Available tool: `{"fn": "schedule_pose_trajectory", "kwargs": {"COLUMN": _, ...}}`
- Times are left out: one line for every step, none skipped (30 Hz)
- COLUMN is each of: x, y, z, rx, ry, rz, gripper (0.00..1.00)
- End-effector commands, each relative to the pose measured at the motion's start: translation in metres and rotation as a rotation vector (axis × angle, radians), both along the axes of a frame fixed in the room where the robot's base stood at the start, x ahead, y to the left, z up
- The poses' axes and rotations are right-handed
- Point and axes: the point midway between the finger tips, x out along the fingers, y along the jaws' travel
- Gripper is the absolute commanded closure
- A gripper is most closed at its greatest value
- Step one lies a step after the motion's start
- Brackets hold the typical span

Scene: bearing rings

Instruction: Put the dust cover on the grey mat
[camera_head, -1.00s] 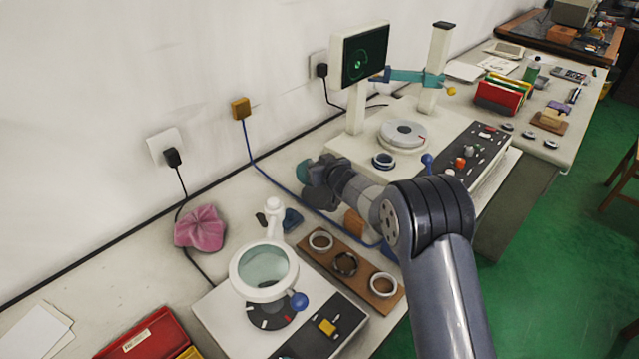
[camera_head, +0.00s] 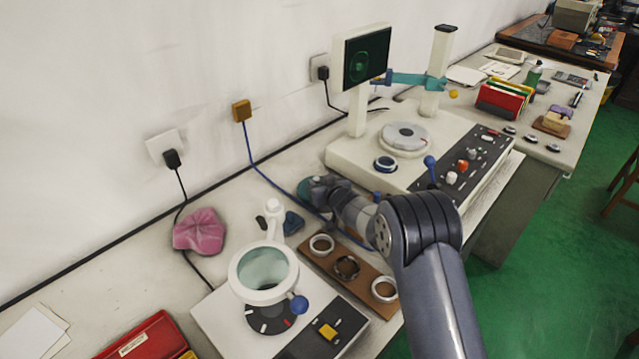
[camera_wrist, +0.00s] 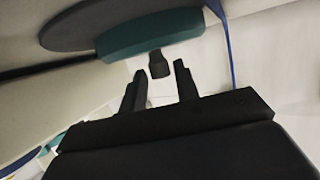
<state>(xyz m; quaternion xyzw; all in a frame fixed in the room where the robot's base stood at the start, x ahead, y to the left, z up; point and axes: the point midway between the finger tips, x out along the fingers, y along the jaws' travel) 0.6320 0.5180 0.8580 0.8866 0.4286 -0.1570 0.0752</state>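In the wrist view my gripper (camera_wrist: 160,70) has its two dark fingers apart. Just past the fingertips is a small dark knob on a rounded teal and dark grey thing (camera_wrist: 150,38), which looks like the dust cover. The knob lines up with the gap, and I see no contact. In the head view the teal thing (camera_head: 306,184) shows only in part at the far end of my arm, near the blue cable, with my wrist in front of it. I cannot make out the grey mat in either view.
A brown board (camera_head: 324,262) with several rings lies just in front of my wrist. A magnifier stand (camera_head: 263,272) is at the left, and a pink cloth (camera_head: 200,231) lies behind it. A measuring machine (camera_head: 350,158) with a screen stands to the right. The blue cable (camera_head: 262,172) runs close by.

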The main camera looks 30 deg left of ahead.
Motion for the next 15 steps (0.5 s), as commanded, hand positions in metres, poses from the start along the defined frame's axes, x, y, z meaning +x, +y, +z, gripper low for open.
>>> {"fn": "schedule_pose_trajectory", "kwargs": {"x": 0.0000, "y": 0.0000, "z": 0.0002, "rx": 0.000, "ry": 0.000, "rz": 0.000, "gripper": 0.66}}
{"fn": "schedule_pose_trajectory", "kwargs": {"x": 0.0000, "y": 0.0000, "z": 0.0002, "rx": 0.000, "ry": 0.000, "rz": 0.000, "gripper": 0.63}}
{"fn": "schedule_pose_trajectory", "kwargs": {"x": 0.0000, "y": 0.0000, "z": 0.0002, "rx": 0.000, "ry": 0.000, "rz": 0.000, "gripper": 0.60}}
{"fn": "schedule_pose_trajectory", "kwargs": {"x": 0.0000, "y": 0.0000, "z": 0.0002, "rx": 0.000, "ry": 0.000, "rz": 0.000, "gripper": 0.58}}
{"fn": "schedule_pose_trajectory", "kwargs": {"x": 0.0000, "y": 0.0000, "z": 0.0003, "rx": 0.000, "ry": 0.000, "rz": 0.000, "gripper": 0.58}}
{"fn": "schedule_pose_trajectory", "kwargs": {"x": 0.0000, "y": 0.0000, "z": 0.0003, "rx": 0.000, "ry": 0.000, "rz": 0.000, "gripper": 0.58}}
{"fn": "schedule_pose_trajectory", "kwargs": {"x": 0.0000, "y": 0.0000, "z": 0.0003, "rx": 0.000, "ry": 0.000, "rz": 0.000, "gripper": 0.58}}
{"fn": "schedule_pose_trajectory", "kwargs": {"x": 0.0000, "y": 0.0000, "z": 0.0003, "rx": 0.000, "ry": 0.000, "rz": 0.000, "gripper": 0.58}}
{"fn": "schedule_pose_trajectory", "kwargs": {"x": 0.0000, "y": 0.0000, "z": 0.0003, "rx": 0.000, "ry": 0.000, "rz": 0.000, "gripper": 0.58}}
{"fn": "schedule_pose_trajectory", "kwargs": {"x": 0.0000, "y": 0.0000, "z": 0.0005, "rx": 0.000, "ry": 0.000, "rz": 0.000, "gripper": 0.58}}
{"fn": "schedule_pose_trajectory", "kwargs": {"x": 0.0000, "y": 0.0000, "z": 0.0009, "rx": 0.000, "ry": 0.000, "rz": 0.000, "gripper": 0.58}}
{"fn": "schedule_pose_trajectory", "kwargs": {"x": 0.0000, "y": 0.0000, "z": 0.0021, "rx": 0.000, "ry": 0.000, "rz": 0.000, "gripper": 0.58}}
{"fn": "schedule_pose_trajectory", "kwargs": {"x": 0.0000, "y": 0.0001, "z": 0.0037, "rx": 0.000, "ry": 0.000, "rz": 0.000, "gripper": 0.58}}
{"fn": "schedule_pose_trajectory", "kwargs": {"x": -0.0001, "y": -0.0001, "z": 0.0053, "rx": 0.001, "ry": -0.001, "rz": 0.000, "gripper": 0.58}}
{"fn": "schedule_pose_trajectory", "kwargs": {"x": -0.0014, "y": -0.0021, "z": 0.0042, "rx": 0.000, "ry": 0.000, "rz": 0.000, "gripper": 0.58}}
